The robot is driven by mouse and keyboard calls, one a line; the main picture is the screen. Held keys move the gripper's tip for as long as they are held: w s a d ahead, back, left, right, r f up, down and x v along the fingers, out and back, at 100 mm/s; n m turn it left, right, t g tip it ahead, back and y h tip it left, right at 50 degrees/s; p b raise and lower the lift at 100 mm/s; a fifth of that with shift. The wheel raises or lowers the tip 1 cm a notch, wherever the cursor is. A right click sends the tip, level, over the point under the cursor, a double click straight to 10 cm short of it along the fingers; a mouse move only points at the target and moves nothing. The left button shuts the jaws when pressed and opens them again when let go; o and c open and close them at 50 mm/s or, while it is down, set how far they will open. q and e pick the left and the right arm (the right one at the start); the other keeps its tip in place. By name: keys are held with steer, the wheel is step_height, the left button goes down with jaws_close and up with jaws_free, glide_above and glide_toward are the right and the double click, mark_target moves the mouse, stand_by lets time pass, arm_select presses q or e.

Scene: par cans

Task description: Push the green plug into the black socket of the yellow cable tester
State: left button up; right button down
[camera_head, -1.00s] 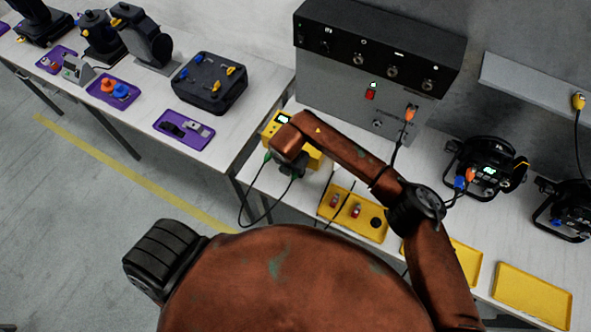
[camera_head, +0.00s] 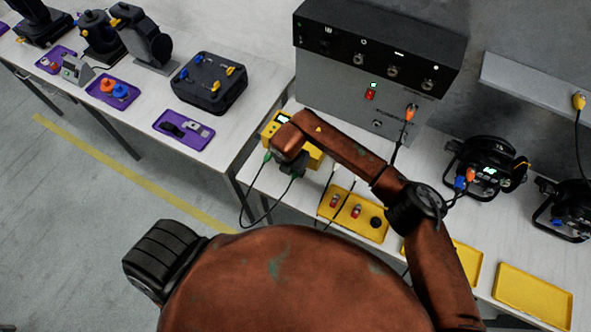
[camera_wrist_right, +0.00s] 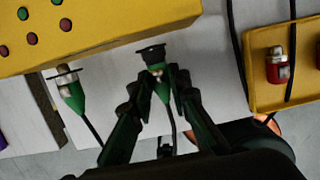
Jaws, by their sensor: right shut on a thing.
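The yellow cable tester (camera_head: 277,124) stands on the bench, partly hidden behind my right wrist. In the wrist view, the yellow tester (camera_wrist_right: 110,22) fills the upper left, with red and green dots on its face. My right gripper (camera_wrist_right: 163,84) is shut on a green plug (camera_wrist_right: 158,90) whose cable hangs down between the fingers. The black socket (camera_wrist_right: 151,53) sits at the tester's edge, directly at the plug's metal nose; how deep the plug sits I cannot tell. Another green plug (camera_wrist_right: 73,95) with a cable sits at a second socket to the left. My left gripper is not in view.
A yellow tray (camera_head: 370,230) with red-and-metal connectors lies just right of my right gripper. A grey panel box (camera_head: 340,85) stands behind the tester. Loose cables hang over the bench's front edge. A purple tray (camera_head: 165,140) lies on the left table.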

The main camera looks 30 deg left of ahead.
steer(key=shift+w+b, duration=0.3)
steer(key=shift+w, duration=0.25)
stand_by(0.4)
steer(key=c, duration=1.7)
jaws_free()
steer(key=shift+c, duration=0.2)
steer(key=shift+r, duration=0.1)
steer(key=v, duration=1.2)
